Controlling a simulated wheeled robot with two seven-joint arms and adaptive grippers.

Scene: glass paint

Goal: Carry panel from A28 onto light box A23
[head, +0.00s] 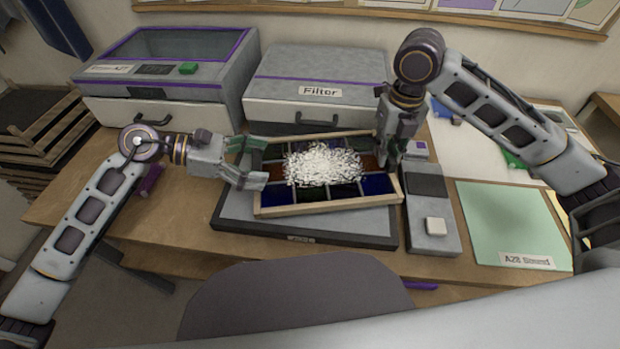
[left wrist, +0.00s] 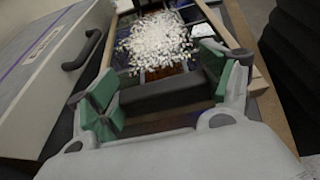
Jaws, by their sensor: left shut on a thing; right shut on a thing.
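The panel (head: 325,208) is a wooden frame with dark coloured glass squares, and a heap of white granules (head: 322,164) covers its middle. It lies over a flat dark-rimmed box (head: 240,222), which seems to be light box A23; its front label is too small to read. I cannot tell whether the panel touches the box. My left gripper (head: 258,164) is shut on the panel's left end; the panel also shows in the left wrist view (left wrist: 105,55). My right gripper (head: 386,158) is shut on its right end, with the fingertips partly hidden. The green A28 stand (head: 510,220) is empty at the right.
A grey Filter box (head: 318,92) and a lidded machine (head: 165,70) stand behind. A grey control unit (head: 428,205) with a pale block (head: 436,226) sits close right of the panel. A chair back (head: 295,295) is in front.

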